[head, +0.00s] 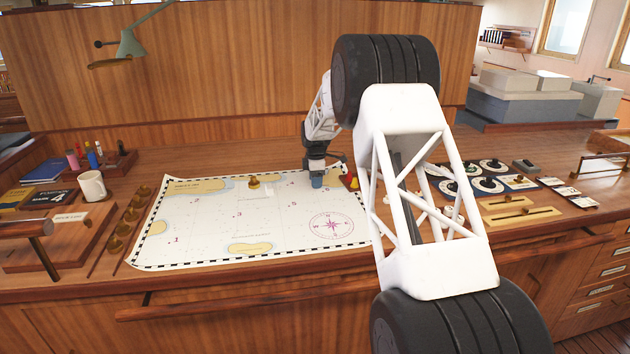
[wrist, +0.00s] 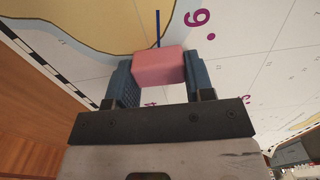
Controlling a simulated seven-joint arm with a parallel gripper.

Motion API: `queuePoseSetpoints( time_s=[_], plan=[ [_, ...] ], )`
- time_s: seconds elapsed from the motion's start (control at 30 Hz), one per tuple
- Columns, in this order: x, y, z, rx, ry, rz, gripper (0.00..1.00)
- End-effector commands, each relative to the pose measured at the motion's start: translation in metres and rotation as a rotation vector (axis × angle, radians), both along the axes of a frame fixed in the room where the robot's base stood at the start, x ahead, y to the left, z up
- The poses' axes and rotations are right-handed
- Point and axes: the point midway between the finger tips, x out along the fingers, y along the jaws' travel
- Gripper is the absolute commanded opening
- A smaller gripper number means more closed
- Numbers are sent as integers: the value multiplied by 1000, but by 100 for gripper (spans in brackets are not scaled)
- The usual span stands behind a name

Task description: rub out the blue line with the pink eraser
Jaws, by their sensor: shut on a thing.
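My gripper (head: 317,181) is over the far right part of the paper chart (head: 200,240) in the head view. In the wrist view its two blue fingers (wrist: 159,76) are shut on the pink eraser (wrist: 159,67), one on each side. A short, straight blue line (wrist: 157,27) shows on the chart just beyond the eraser, beside a tan land shape and a purple 6. Its near end meets or passes behind the eraser's edge. I cannot tell whether the eraser touches the paper. The eraser and the line cannot be made out in the head view.
A red and yellow object (head: 353,181) stands close right of my gripper. A brass weight (head: 253,183) sits at the chart's far edge. A white mug (head: 92,186) and a row of brass pieces (head: 125,228) are left. Dials (head: 487,184) are right. The chart's middle is clear.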

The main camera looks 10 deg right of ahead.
Motion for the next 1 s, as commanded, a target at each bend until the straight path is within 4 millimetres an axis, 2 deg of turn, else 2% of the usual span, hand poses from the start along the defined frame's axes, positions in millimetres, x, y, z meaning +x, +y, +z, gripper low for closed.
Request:
queuePoseSetpoints(
  time_s=[0.4, 1.0],
  plan=[
    [-5, -21, -2, 0, 4, -1, 29],
    [-6, -28, -1, 0, 3, -1, 29]
  ],
)
